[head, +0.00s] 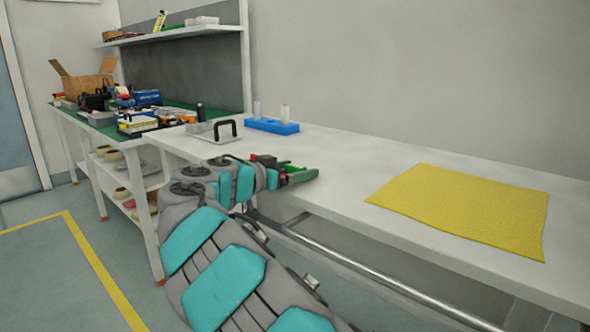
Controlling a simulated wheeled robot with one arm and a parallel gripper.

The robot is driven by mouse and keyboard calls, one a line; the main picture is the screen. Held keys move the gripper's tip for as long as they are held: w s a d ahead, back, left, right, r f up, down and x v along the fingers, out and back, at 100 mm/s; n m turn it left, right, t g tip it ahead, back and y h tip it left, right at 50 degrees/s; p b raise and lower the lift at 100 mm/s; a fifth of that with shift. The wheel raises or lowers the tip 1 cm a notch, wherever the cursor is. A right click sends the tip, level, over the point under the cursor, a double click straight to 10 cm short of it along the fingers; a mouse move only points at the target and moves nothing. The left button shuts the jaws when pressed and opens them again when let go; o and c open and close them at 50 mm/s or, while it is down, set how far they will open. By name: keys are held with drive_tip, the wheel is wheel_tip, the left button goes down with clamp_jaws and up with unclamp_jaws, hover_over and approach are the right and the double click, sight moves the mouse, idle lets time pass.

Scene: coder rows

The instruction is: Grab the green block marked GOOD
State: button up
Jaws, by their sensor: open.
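My arm reaches over the front edge of the white bench (345,160). My gripper (301,174) is at its end, low over the bench top, pointing right, and open. A small green piece (291,168) shows right at the gripper, partly hidden by it. It may be the green block, but no marking can be read, and I cannot tell whether the gripper touches it. A small red spot (254,157) shows just left of it, beside the wrist.
A yellow mat (460,205) lies on the right of the bench. A blue holder (272,126) with white cylinders and a tray with a black handle (226,129) stand behind the arm. The green-topped table (180,105) at left is cluttered. Bench between gripper and mat is clear.

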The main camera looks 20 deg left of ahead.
drive_tip(key=c, duration=1.4)
drive_tip(key=shift+c, duration=0.2)
